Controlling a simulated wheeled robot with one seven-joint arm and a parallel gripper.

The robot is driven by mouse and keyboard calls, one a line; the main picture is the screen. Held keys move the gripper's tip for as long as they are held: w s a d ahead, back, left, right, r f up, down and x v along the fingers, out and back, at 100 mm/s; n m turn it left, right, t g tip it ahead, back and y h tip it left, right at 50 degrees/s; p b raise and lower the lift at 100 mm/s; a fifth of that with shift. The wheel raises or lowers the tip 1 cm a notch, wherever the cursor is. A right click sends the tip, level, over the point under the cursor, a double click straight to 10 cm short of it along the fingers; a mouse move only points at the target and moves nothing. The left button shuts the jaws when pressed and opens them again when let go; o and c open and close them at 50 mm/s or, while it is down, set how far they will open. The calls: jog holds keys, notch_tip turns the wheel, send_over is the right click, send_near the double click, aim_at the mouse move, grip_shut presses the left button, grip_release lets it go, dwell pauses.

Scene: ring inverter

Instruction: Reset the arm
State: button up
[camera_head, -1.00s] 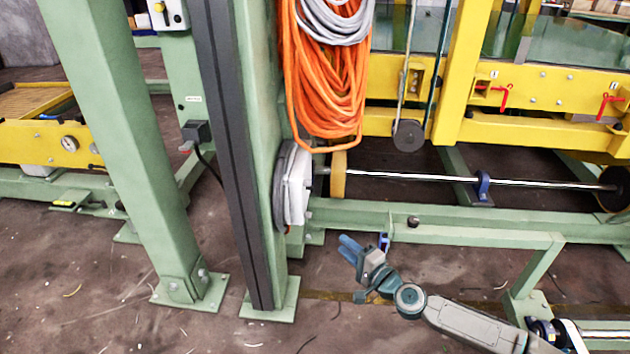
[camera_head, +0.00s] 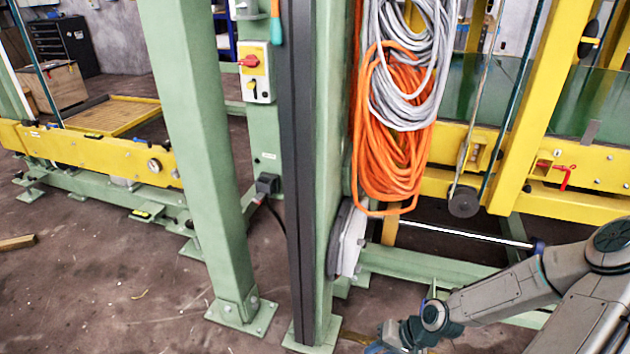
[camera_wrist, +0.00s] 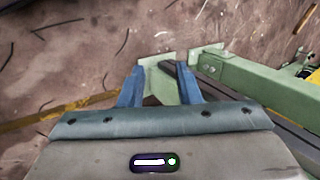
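My arm (camera_head: 510,290) reaches in from the lower right of the head view, with its lower end near the bottom edge. My gripper is mostly cut off there. In the wrist view my gripper (camera_wrist: 160,85) has its two blue fingers apart. No object is held between them. Beyond the fingers lie the floor and the foot plate of a green post (camera_wrist: 165,78).
Green posts (camera_head: 195,150) bolted to the floor stand left of my arm. Orange cable (camera_head: 390,150) and grey cable (camera_head: 405,70) hang above. A red-knobbed switch box (camera_head: 255,72) is on a post. Floor (camera_head: 110,280) at left is mostly clear.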

jog(key=s+d+r+n+h+p, duration=0.15)
jog(key=r+p, duration=0.25)
jog(key=r, duration=0.5)
jog(key=d+r+g+h+p, duration=0.1)
jog(key=d+r+h+p, duration=0.2)
jog(key=r, duration=0.6)
jog(key=d+r+h+p, duration=0.1)
jog(key=r+h+p, duration=0.1)
jog(key=r+p, duration=0.5)
jog(key=s+a+r+t+p, duration=0.1)
jog(key=s+a+r+p, duration=0.1)
jog(key=r, duration=0.8)
jog(key=s+a+r+t+p, duration=0.1)
jog(key=r+p, duration=0.3)
jog(key=r, duration=0.6)
jog(key=s+a+r+p, duration=0.3)
jog(key=s+r, duration=0.1)
jog(key=r, duration=0.7)
jog(key=shift+a+n+t, duration=0.25)
jog(key=shift+n+t, duration=0.15)
jog(key=shift+n, duration=0.05)
